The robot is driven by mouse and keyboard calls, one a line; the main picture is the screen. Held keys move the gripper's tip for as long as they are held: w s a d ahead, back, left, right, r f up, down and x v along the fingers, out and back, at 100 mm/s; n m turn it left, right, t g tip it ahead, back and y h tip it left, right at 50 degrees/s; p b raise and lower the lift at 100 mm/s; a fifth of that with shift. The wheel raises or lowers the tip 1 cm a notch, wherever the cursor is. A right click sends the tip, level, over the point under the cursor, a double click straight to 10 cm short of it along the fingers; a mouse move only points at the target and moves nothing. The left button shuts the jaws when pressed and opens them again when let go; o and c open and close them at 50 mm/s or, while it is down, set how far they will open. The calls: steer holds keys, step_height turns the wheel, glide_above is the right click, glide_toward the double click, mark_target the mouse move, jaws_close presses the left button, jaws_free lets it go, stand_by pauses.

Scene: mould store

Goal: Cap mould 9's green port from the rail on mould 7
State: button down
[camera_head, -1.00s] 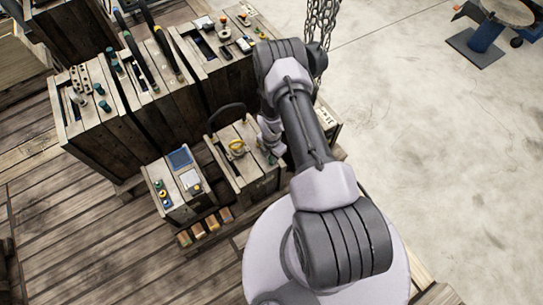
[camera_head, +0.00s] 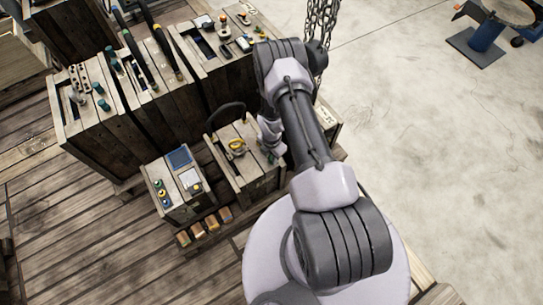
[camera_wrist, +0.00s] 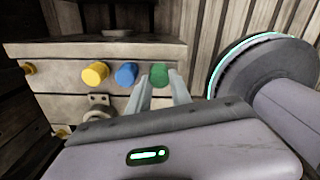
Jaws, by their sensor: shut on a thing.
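In the wrist view, my gripper (camera_wrist: 162,84) is shut on a green cap (camera_wrist: 159,75), its two fingertips on either side of it. The cap is at the right end of a row on a pale wooden mould face (camera_wrist: 65,80). A blue round piece (camera_wrist: 126,73) and a yellow one (camera_wrist: 95,73) sit to its left. I cannot tell whether the green cap is still seated on its support. I cannot read which moulds are 7 and 9.
A smaller box (camera_head: 178,190) with a blue panel stands left of that mould. Several tall wooden moulds (camera_head: 95,128) with hoses and fittings stand behind. A chain (camera_head: 320,30) hangs near my arm. A metal fitting (camera_wrist: 98,104) sits below the coloured row.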

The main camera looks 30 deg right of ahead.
steer(key=c, duration=1.1)
jaws_free()
steer(key=w+a+r+m+t+p, duration=0.1)
steer(key=a+r+m+p, duration=0.15)
steer(key=r, duration=1.25)
steer(key=w+a+r+m+t+p, duration=0.15)
steer(key=r+m, duration=0.25)
steer(key=r, duration=1.1)
steer(key=a+r+m+p, duration=0.1)
steer(key=r+m+p, duration=0.25)
steer(key=r, duration=1.15)
steer(key=s+a+r+m+t, duration=0.1)
steer(key=s+a+r+m, duration=0.25)
steer(key=r, duration=0.35)
steer(key=s+a+r+m+t, duration=0.1)
steer(key=s+a+r+m, duration=0.1)
steer(key=s+r+m, duration=0.3)
steer(key=s+a+r+m, duration=0.1)
steer(key=s+r+m, duration=0.1)
steer(key=s, duration=0.1)
steer(key=s+a+r+m+t+y, duration=0.1)
steer(key=s+a+r+m, duration=0.1)
steer(key=s+r+m, duration=0.1)
steer(key=s+a+r+m+y, duration=0.1)
steer(key=s+a+r+m, duration=0.1)
steer(key=s, duration=0.3)
steer(key=shift+s+a+r, duration=0.1)
steer(key=shift+a+r, duration=0.05)
steer(key=shift+a, duration=0.1)
